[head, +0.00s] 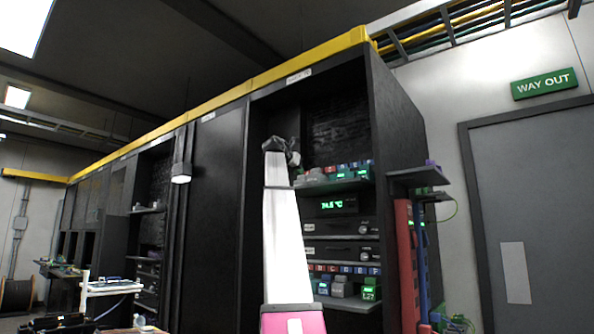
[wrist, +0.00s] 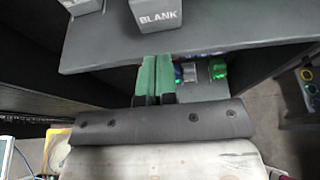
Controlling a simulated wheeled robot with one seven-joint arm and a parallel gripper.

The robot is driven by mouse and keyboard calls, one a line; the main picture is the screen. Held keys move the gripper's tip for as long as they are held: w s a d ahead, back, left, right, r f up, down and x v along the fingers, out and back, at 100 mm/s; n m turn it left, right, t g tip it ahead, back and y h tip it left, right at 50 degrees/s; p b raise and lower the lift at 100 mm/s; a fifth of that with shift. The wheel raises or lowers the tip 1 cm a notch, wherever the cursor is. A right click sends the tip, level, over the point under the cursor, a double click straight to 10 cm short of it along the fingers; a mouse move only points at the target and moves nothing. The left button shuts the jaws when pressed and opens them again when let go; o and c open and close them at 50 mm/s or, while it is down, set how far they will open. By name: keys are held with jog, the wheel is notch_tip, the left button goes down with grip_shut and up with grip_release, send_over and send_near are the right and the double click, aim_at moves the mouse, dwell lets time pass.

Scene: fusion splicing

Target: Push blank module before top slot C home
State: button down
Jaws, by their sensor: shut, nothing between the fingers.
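A dark grey module marked BLANK (wrist: 158,17) stands on a shelf (wrist: 225,38) in the wrist view, near the top edge, with its upper part cut off. My gripper (wrist: 155,59) is shut, its two green fingers side by side and empty. In the picture the fingertips lie at the shelf's front edge, just below the BLANK module, with a small gap between them. In the head view my gripper (head: 284,147) is small and dark at the end of my raised arm, near the rack's upper shelf. The slot letters and the space behind the module cannot be made out.
Another grey module (wrist: 82,5) stands left of the BLANK one. Below the shelf a lower level holds small grey and green-lit modules (wrist: 217,69). In the head view the rack has a temperature display (head: 338,204), drawer units and a small side shelf (head: 418,177) on the right.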

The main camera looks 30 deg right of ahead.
aim_at(312, 179)
jog(key=shift+w+d+f, duration=0.15)
jog(key=shift+w+d, duration=0.8)
jog(key=shift+d, duration=1.25)
jog(key=shift+w+d+f, duration=0.15)
jog(key=shift+w+d, duration=0.75)
jog(key=shift+d, duration=1.35)
jog(key=shift+w+d+f, duration=0.15)
jog(key=shift+w+d, duration=0.8)
jog(key=shift+d, duration=1.25)
jog(key=shift+s+a, duration=0.55)
jog(key=shift+a, duration=0.7)
jog(key=shift+s+a, duration=0.5)
jog(key=shift+a, duration=0.75)
jog(key=shift+s+a, duration=0.55)
jog(key=shift+a, duration=0.7)
jog(key=shift+a, duration=0.1)
